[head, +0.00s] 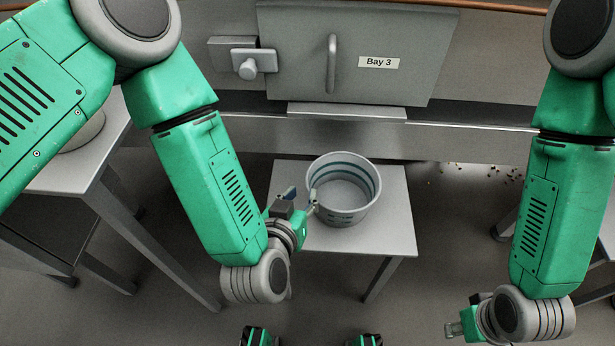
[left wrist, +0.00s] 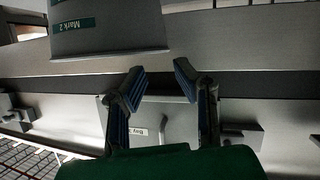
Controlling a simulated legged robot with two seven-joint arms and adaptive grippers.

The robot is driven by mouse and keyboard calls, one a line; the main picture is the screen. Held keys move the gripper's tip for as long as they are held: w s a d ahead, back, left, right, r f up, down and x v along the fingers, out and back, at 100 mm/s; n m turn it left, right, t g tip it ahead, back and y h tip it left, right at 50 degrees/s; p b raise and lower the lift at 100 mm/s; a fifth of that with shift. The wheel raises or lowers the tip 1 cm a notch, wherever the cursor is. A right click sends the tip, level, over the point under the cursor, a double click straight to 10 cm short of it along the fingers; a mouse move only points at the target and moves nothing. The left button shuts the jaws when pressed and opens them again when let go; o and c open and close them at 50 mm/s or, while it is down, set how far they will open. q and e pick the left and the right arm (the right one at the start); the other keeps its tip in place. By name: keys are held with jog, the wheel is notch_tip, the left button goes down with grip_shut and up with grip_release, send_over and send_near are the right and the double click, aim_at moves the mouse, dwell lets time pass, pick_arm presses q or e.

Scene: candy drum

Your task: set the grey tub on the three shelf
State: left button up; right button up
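The grey tub (head: 343,214) stands upright on a small grey table in the middle of the head view. It is round and open at the top, with darker bands inside, and looks empty. My left gripper (head: 299,196) is at the tub's left side, its fingers apart; one fingertip overlaps the tub's left edge, and I cannot tell if it touches. The left wrist view shows the same gripper (left wrist: 160,80) open with nothing between its fingers; the tub is not seen there. My right gripper (head: 452,329) is low at the right, away from the tub, its opening unclear.
A grey door labelled Bay 3 (head: 430,60) with a vertical handle is behind the small table (head: 393,225). A latch block (head: 254,61) is left of it. Another table (head: 62,172) stands at the left. A panel marked Mark 2 (left wrist: 105,25) shows in the left wrist view.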

pick_arm(q)
jog(key=v, duration=0.4)
jog(key=shift+a+p, duration=0.25)
jog(key=shift+p, duration=0.1)
jog(key=shift+f, duration=0.1)
jog(key=a+f, duration=0.1)
jog(key=s+a+f+g, duration=0.1)
jog(key=a+f+g, duration=0.1)
jog(key=shift+s+a+f+m, duration=0.1)
jog(key=shift+s+f+m, duration=0.2)
jog(key=shift+s+f, duration=0.1)
jog(key=s+a+f+g+y, duration=0.1)
jog(key=s+a+f+g, duration=0.1)
jog(key=s+a, duration=0.3)
jog(key=s+a+f+g+y, duration=0.1)
jog(key=s+a+f+g, duration=0.2)
jog(key=s+a+g, duration=0.2)
jog(key=s+a+f+n+g+y, duration=0.1)
jog(key=s+a+f+g, duration=0.1)
jog(key=s+a, duration=0.4)
jog(key=a+g, duration=0.1)
jog(key=a, duration=0.3)
jog(key=shift+f, duration=0.25)
jog(key=shift+r, duration=0.1)
notch_tip(320, 180, up, 7)
jog(key=p, duration=0.6)
jog(key=shift+f+p, duration=0.25)
jog(key=shift+p, duration=0.1)
